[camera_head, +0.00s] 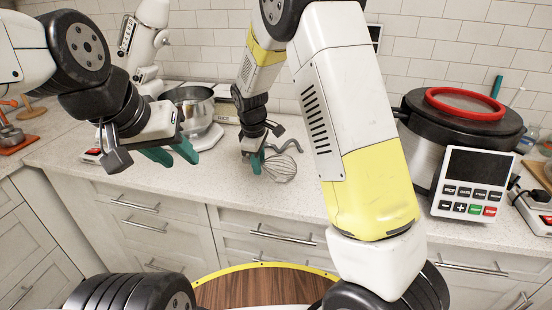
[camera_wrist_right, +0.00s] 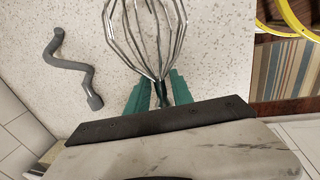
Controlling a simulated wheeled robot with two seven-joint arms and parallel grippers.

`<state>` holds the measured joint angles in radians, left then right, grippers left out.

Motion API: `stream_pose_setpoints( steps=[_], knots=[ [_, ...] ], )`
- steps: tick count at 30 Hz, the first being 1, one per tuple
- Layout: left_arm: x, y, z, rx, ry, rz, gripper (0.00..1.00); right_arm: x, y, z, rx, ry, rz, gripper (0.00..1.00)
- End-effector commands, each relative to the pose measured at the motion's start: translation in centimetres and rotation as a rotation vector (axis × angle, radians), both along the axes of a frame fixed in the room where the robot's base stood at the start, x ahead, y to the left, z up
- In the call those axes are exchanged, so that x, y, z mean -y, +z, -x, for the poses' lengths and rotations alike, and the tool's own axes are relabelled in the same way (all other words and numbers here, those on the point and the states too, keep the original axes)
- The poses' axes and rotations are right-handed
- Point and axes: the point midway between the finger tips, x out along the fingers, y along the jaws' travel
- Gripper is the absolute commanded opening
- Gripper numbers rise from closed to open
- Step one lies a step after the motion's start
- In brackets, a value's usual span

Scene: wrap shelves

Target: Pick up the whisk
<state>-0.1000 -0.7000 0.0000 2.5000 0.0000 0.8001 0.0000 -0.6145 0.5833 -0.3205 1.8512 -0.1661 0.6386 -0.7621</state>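The whisk (camera_head: 280,168), with grey wire loops, is at the counter's front part in the head view. In the right wrist view its wires (camera_wrist_right: 147,36) point away from my gripper, and its dark handle (camera_wrist_right: 162,94) lies between the green fingers. My right gripper (camera_head: 256,164) is low over the counter; in the wrist view its fingers (camera_wrist_right: 160,90) stand on both sides of the handle with narrow gaps, so it looks open around it. Much of the handle is hidden by the gripper. My left gripper (camera_head: 174,154) is open and empty, in front of the mixer.
A grey hook-shaped tool (camera_head: 284,147) lies behind the whisk; it also shows in the wrist view (camera_wrist_right: 75,66). A stand mixer with a metal bowl (camera_head: 193,105) stands at the back left. A large cooker (camera_head: 440,120) with a red ring on its lid (camera_head: 466,101) stands right.

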Motion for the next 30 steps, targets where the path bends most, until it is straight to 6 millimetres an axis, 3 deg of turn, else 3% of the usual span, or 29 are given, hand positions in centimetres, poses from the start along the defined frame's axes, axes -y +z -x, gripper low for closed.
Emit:
stream_pose_setpoints(
  steps=[1,3,4,30],
  knots=[
    [0.0,0.0,0.0,0.0,0.0,0.0,0.36,0.0,0.01,0.0,0.0,0.0,0.0,0.15],
    [0.0,0.0,0.0,0.0,0.0,0.0,0.36,0.0,0.02,0.0,0.0,0.0,0.0,0.02],
    [0.0,0.0,0.0,0.0,0.0,0.0,0.36,0.0,0.02,0.0,0.0,0.0,0.0,0.0],
    [0.0,0.0,0.0,0.0,0.0,0.0,0.36,-0.01,0.04,-0.01,0.0,0.0,0.0,0.0]
  ],
)
